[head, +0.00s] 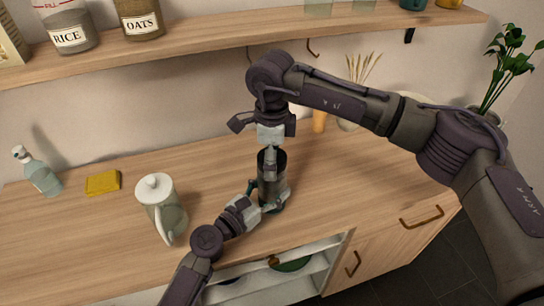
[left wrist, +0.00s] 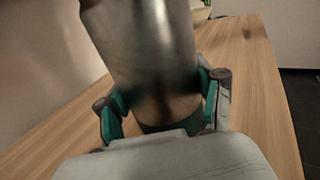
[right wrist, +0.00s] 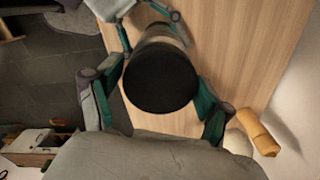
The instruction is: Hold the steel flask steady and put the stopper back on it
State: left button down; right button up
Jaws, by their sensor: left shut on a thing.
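The steel flask (head: 281,178) stands upright on the wooden counter. My left gripper (head: 266,199) is shut around its lower body from the front left; the left wrist view shows the flask (left wrist: 150,45) between both fingers. The black stopper (right wrist: 160,80) shows as a round dark disc at the flask's top in the right wrist view. My right gripper (right wrist: 160,95) points down over the flask, its fingers open on either side of the stopper. In the head view the right gripper largely hides the stopper. I cannot tell how fully it is seated.
A lidded glass jug (head: 170,216) stands left of the flask, with a yellow sponge (head: 103,183) and a bottle (head: 42,177) further left. An orange item (head: 319,121) stands behind right. A shelf (head: 180,45) with jars hangs above. The right counter is clear.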

jog(key=c, duration=0.8)
jog(key=o, duration=1.3)
jog(key=shift+o, duration=0.2)
jog(key=shift+r, duration=0.1)
notch_tip(320, 180, up, 12)
pick_arm(q)
jog(key=shift+c, duration=0.4)
grip_release()
